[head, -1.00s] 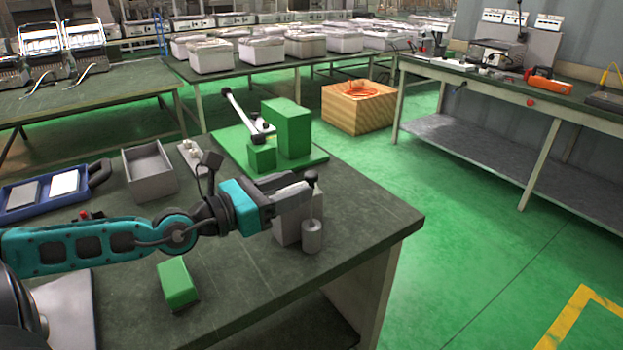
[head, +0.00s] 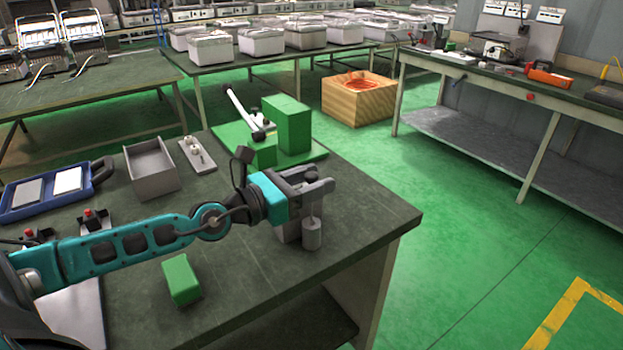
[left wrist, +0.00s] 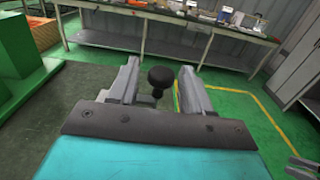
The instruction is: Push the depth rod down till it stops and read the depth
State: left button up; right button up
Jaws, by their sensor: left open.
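My left gripper (head: 318,187) is at the right end of the near table, above a grey block (head: 287,232) and a grey cylinder (head: 312,234) beside it. In the left wrist view its two grey fingers (left wrist: 160,85) are spread apart. A round black knob (left wrist: 159,75) on a dark stem, apparently the top of the depth rod, stands between them with a gap on each side. No depth reading is legible.
A green block (head: 181,280) lies on the near table (head: 235,285). A green fixture (head: 287,125) stands behind the gripper. An open grey box (head: 152,172) and a blue tray (head: 20,213) are further left. The table's right edge is close to the cylinder.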

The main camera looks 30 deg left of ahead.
pick_arm(q)
grip_shut()
dwell(0.3)
jog(key=shift+f, duration=0.1)
